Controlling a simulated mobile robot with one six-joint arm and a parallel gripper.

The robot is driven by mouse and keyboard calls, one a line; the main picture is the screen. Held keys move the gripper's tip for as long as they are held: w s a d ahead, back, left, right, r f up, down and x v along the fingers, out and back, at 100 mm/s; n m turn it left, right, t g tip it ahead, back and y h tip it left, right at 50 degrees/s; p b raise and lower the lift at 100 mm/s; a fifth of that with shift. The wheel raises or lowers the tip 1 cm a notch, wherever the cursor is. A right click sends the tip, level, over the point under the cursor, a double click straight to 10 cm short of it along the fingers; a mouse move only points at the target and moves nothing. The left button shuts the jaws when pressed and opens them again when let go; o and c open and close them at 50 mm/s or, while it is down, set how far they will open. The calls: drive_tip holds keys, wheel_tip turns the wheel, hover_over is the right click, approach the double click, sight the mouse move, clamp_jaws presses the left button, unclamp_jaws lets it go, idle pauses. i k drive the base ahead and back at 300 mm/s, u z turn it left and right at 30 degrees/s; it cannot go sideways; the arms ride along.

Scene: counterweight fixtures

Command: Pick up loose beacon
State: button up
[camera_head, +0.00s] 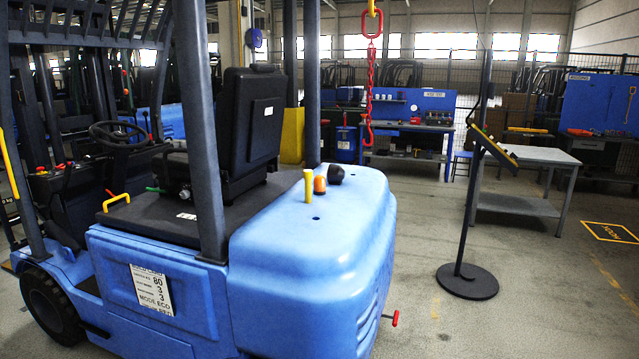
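A small orange beacon (320,185) with a dark base shows on top of the blue counterweight (310,245) at the rear of the forklift. A black rounded knob or cap (336,174) is right behind it, and a short yellow post (308,187) is just to its left. I cannot tell whether the beacon is loose or fixed. My gripper is not in view.
A red chain with a hook (369,95) hangs behind the counterweight. A dark pillar (201,130) rises left of it. A round-based stand (467,281) is at the right, before a grey table (530,157). The floor between is clear.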

sight(320, 181)
drive_tip(key=u, duration=0.1)
drive_tip(key=i, duration=0.9)
drive_tip(key=u, duration=0.3)
